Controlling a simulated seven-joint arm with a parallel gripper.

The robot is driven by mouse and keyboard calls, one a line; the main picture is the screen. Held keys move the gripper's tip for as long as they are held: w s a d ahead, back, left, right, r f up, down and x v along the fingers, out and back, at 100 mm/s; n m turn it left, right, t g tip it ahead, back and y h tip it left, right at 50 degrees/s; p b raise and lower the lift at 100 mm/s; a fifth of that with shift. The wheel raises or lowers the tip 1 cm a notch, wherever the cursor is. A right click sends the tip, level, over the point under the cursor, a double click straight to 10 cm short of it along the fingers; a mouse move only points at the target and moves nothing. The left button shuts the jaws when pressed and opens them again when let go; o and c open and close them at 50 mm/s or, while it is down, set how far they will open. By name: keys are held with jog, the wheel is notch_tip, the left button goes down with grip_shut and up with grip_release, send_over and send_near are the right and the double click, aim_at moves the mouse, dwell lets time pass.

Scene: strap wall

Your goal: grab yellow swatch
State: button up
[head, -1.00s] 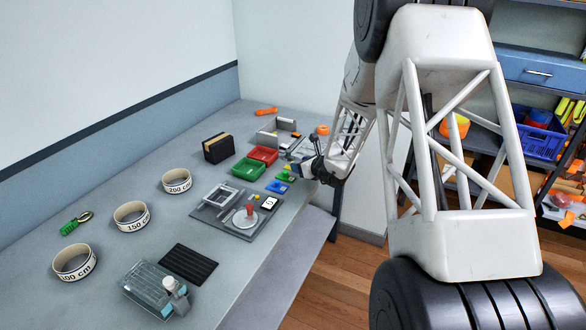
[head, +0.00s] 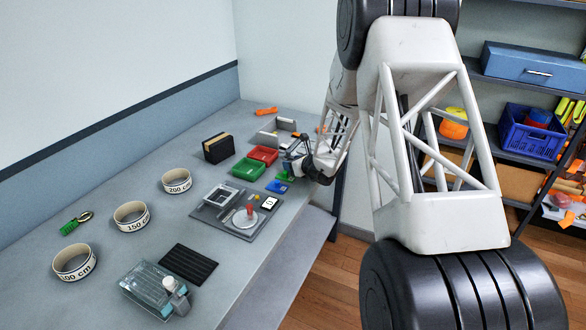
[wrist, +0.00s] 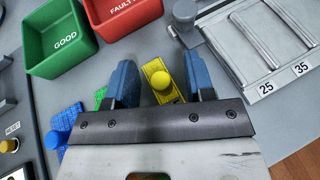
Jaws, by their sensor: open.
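The yellow swatch (wrist: 159,80), a small flat yellow piece with a round yellow knob, lies on the grey table in the wrist view. It sits between the two blue fingers of my gripper (wrist: 162,84). The gripper is open, with visible space on both sides of the swatch; I cannot tell how high the fingertips are above the table. In the head view my gripper (head: 292,165) is at the right edge of the table, beside the bins, and the arm hides the yellow swatch there.
A green bin marked GOOD (wrist: 60,38) and a red FAULTY bin (wrist: 122,14) stand beyond the fingers. A blue swatch (wrist: 64,122) and a partly hidden green one (wrist: 99,97) lie left. A grey slotted fixture (wrist: 262,45) and a grey knob (wrist: 185,13) are close on the right.

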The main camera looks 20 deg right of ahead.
dwell(0.5)
jog(key=c, duration=0.8)
jog(key=shift+r, duration=0.15)
jog(key=shift+r, duration=0.85)
jog(key=shift+s+r, duration=0.15)
jog(key=shift+r, duration=0.75)
jog(key=s, duration=0.5)
jog(key=s+a, duration=0.1)
jog(key=s, duration=0.4)
jog(key=s+a+r, duration=0.1)
jog(key=s, duration=0.4)
jog(key=shift+s+a+r, duration=0.1)
jog(key=shift+s+a, duration=0.05)
jog(key=shift+s, duration=0.1)
